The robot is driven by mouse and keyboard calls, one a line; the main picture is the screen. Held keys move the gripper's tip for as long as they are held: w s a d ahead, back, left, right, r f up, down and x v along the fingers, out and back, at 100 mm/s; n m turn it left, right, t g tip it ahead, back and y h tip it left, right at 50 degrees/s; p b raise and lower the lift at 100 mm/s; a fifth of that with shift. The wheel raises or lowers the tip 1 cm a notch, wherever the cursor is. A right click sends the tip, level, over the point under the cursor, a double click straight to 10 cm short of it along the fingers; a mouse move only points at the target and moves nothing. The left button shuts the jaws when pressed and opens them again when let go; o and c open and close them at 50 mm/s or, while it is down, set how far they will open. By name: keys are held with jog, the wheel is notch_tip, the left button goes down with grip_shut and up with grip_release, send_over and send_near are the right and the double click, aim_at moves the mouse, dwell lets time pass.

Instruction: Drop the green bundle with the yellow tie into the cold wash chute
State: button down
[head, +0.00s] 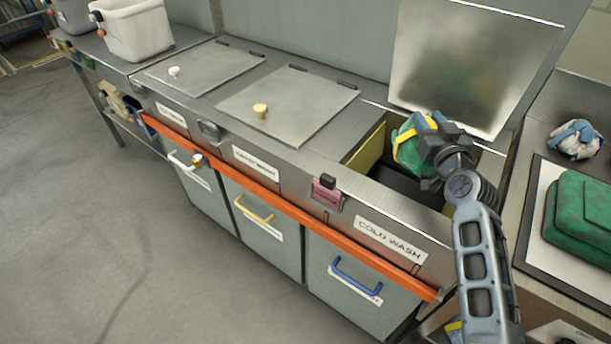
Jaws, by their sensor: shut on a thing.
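The green bundle with the yellow tie (406,154) is in my gripper (430,152), which is shut on it. Part of the bundle is hidden behind the gripper. I hold it over the open chute (372,151), whose front panel carries the label COLD WASH (390,238). The chute's lid (470,65) stands raised behind the opening and shows a blurred green reflection. The bundle overlaps the opening in the picture; I cannot tell exactly how high above the rim it is.
Two closed lids (290,108) (205,66) lie to the left on the same counter. An orange rail (275,202) runs along the front. At the right are a white bundle with a blue tie (575,140) and a folded green bag (580,215).

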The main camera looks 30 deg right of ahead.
jog(key=shift+f+b, duration=0.75)
jog(key=shift+f, duration=0.45)
jog(key=c, duration=0.6)
grip_release()
notch_tip(320, 180, up, 4)
jog(key=shift+r+p, duration=0.2)
jog(key=shift+p, duration=0.5)
jog(key=s+d+r+b, duration=0.1)
jog(key=s+d+r, duration=0.1)
jog(key=s, duration=0.1)
jog(key=s+d+r+b, duration=0.1)
jog(key=s+d+r, duration=0.1)
jog(key=s, duration=0.1)
jog(key=s+d+r+b, duration=0.1)
jog(key=s+d+r, duration=0.1)
jog(key=s, duration=0.1)
jog(key=shift+s+d+r, duration=0.3)
